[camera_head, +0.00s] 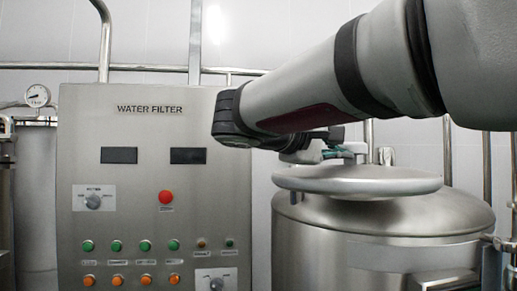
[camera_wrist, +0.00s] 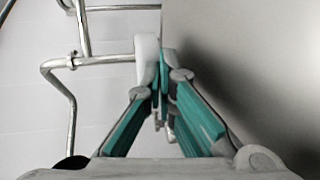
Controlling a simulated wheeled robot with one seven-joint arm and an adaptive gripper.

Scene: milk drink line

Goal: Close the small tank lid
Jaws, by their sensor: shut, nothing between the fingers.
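The small tank lid (camera_head: 357,182) is a round, shiny metal disc over the top of the steel tank (camera_head: 385,225) at the right of the head view. My gripper (camera_head: 352,151) is at the lid's far side, partly hidden by my arm. In the wrist view its teal-lined fingers (camera_wrist: 162,75) meet at the tips, shut and empty. A smooth grey metal surface (camera_wrist: 260,70) lies close to the right of the fingers; I cannot tell which part it is.
A steel WATER FILTER panel (camera_head: 150,190) with buttons and knobs stands left of the tank. A pressure gauge (camera_head: 37,96) is at far left. Metal pipes run along the white wall, and they also show left of my fingers in the wrist view (camera_wrist: 68,95).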

